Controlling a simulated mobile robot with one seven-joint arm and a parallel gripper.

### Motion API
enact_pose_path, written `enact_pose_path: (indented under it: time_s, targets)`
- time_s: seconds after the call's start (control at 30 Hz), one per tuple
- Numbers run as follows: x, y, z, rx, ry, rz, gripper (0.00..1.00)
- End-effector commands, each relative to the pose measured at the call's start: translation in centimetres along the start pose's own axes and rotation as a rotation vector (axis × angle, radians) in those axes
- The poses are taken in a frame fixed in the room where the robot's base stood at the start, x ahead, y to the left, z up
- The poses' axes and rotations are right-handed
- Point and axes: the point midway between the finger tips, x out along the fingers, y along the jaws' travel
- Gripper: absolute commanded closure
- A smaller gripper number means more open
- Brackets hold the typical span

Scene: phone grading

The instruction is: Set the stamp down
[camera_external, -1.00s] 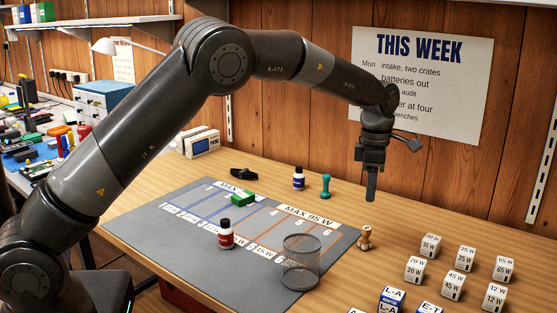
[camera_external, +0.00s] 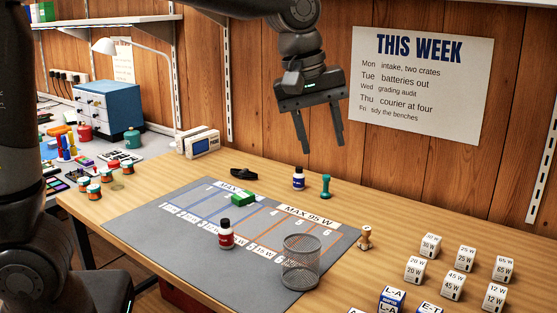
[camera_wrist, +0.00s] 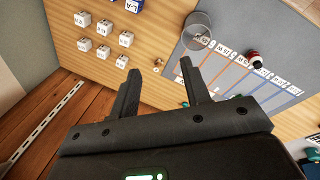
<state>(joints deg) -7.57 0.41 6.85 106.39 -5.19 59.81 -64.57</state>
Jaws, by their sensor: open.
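A wooden stamp-like object (camera_external: 365,237) stands upright on the bench, just off the right edge of the grey mat. It also shows small in the wrist view (camera_wrist: 158,63), beyond my fingertips. My gripper (camera_external: 322,147) is open and empty, high above the back of the bench, apart from both objects. In the wrist view its two fingers (camera_wrist: 160,68) are spread with nothing held between them.
The grey mat (camera_external: 185,245) has marked lanes and carries a wire mesh cup (camera_external: 300,262), a red bottle (camera_external: 226,234) and a green block (camera_external: 243,198). Several white wattage cubes (camera_external: 430,245) stand at right. A blue drawer unit (camera_external: 108,108) stands at back left.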

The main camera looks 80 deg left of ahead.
Motion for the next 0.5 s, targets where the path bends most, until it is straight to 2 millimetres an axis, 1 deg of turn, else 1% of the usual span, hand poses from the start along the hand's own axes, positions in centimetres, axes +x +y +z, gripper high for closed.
enact_pose_path:
  time_s: [0.03,0.2,0.33,0.5]
  targets:
    - [-1.1,-1.3,1.4,0.088,0.003,0.020,0.57]
    - [-3.4,-5.8,5.3,0.409,0.026,0.070,0.57]
    - [-4.4,-9.6,8.0,0.657,0.057,0.104,0.57]
    - [-4.7,-14.7,11.1,0.978,0.112,0.139,0.57]
